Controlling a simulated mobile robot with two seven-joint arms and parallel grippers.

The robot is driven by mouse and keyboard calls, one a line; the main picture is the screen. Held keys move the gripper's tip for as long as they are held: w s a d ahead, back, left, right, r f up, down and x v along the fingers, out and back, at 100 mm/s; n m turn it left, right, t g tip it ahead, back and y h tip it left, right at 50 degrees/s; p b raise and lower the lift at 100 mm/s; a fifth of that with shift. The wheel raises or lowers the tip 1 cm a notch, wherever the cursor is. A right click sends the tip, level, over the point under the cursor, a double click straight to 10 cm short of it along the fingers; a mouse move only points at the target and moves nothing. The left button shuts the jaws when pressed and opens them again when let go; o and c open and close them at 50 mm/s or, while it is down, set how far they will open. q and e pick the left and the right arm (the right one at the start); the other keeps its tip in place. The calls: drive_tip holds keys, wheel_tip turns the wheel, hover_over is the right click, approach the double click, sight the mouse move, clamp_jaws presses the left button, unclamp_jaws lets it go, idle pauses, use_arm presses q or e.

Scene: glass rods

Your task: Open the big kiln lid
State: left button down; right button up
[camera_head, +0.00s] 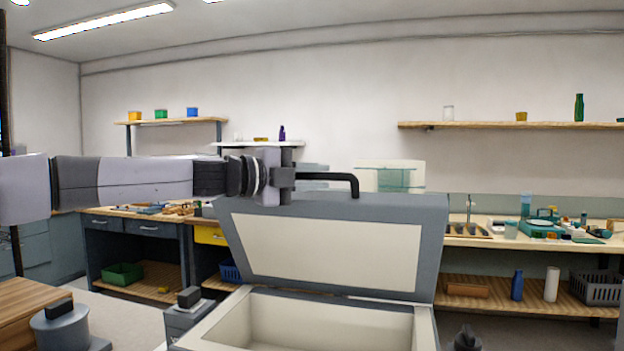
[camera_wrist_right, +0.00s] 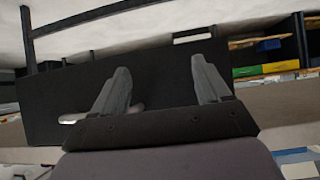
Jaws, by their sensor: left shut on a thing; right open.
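The big kiln lid (camera_head: 330,251) stands raised and tilted back from the kiln body (camera_head: 424,328), its pale inner face towards me. The kiln's pale, empty-looking chamber shows below it. A black bar handle (camera_head: 345,178) runs along the lid's upper edge. My left gripper (camera_head: 287,180) is at the handle's left end and shut on it; the fingertips are partly hidden. My right gripper (camera_wrist_right: 160,88) shows in the right wrist view, its two fingers apart with nothing seen between them. In the head view, I cannot make out the right gripper clearly.
A workbench (camera_head: 140,212) with tools stands behind at the left. A bench with a lower shelf (camera_head: 525,300) is at the right. A round grey object (camera_head: 70,330) and a wooden surface (camera_head: 25,305) are at the near left. Wall shelves hang behind.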

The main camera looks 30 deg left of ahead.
use_arm(q)
drive_tip(key=shift+w+a+r+p, duration=0.15)
drive_tip(key=shift+w+r+p, duration=0.1)
drive_tip(key=shift+w, duration=0.25)
drive_tip(key=shift+w+a+r+p, duration=0.1)
drive_tip(key=shift+w+r, duration=0.1)
drive_tip(key=shift+w, duration=0.3)
drive_tip(key=c, duration=1.1)
unclamp_jaws()
drive_tip(key=shift+s, duration=0.1)
drive_tip(key=b+v, duration=0.1)
drive_tip(key=v, duration=0.6)
